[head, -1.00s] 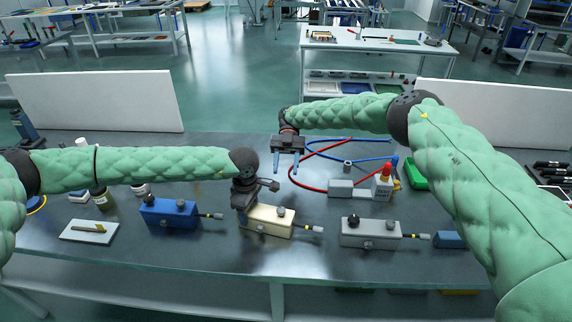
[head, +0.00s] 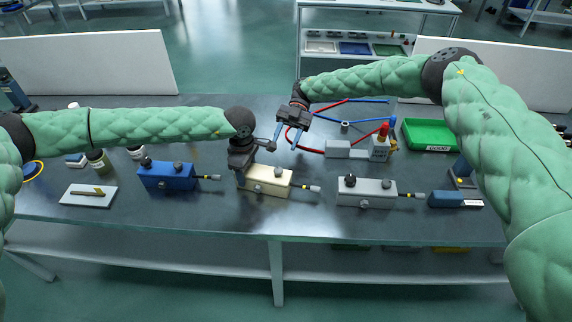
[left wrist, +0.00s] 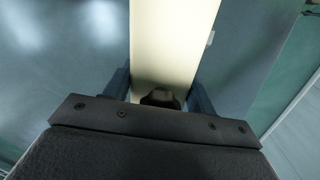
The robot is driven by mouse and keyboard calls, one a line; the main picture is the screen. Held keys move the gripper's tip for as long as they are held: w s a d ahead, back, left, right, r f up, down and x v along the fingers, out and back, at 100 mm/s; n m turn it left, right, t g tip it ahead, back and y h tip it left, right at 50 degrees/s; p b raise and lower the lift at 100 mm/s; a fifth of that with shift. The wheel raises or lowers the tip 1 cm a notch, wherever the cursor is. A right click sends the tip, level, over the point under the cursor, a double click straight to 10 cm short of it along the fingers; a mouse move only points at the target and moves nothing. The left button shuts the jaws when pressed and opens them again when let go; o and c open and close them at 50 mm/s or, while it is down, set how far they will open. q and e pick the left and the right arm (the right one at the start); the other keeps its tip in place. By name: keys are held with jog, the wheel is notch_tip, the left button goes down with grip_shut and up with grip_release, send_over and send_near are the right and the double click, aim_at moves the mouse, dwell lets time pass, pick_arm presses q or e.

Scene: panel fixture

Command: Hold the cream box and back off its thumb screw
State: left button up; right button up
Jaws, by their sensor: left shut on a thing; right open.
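The cream box (head: 266,181) sits on the dark table near the middle front. A dark knob (head: 279,171) stands on its top, a small round one (head: 258,188) is on its front face, and a yellow-banded plug sticks out to the right. My left gripper (head: 242,177) is shut on the box's left end. In the left wrist view, the cream box (left wrist: 172,45) runs between the two fingers, with a dark knob (left wrist: 160,97) close to the palm. My right gripper (head: 285,144) is open and empty, above and behind the box, apart from it.
A blue box (head: 167,176) stands to the left and a grey box (head: 366,191) to the right. Red and blue hoses lead to a small grey fixture (head: 339,149) behind. A green tray (head: 430,135) is at the right. A white plate (head: 88,195) lies at the far left.

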aim_at(279, 169)
jog(key=s+d+r+m+t+y, duration=0.3)
jog(key=s+m+t+y, duration=0.2)
jog(key=s+m+t, duration=0.15)
jog(key=s+d+r+m+t+y, duration=0.35)
jog(key=s+m+t+y, duration=0.2)
jog(key=m+t, duration=0.2)
jog(key=s+d+f+m+t+h, duration=0.3)
jog(key=s+m+h, duration=0.1)
jog(key=m, duration=0.1)
jog(key=shift+m+y, duration=0.25)
jog(key=shift+m, duration=0.05)
jog(key=x, duration=1.1)
jog(key=shift+w+a+f, duration=0.2)
jog(key=shift+w+f, duration=0.05)
jog(key=shift+w, duration=0.15)
jog(key=shift+c, duration=0.3)
grip_shut()
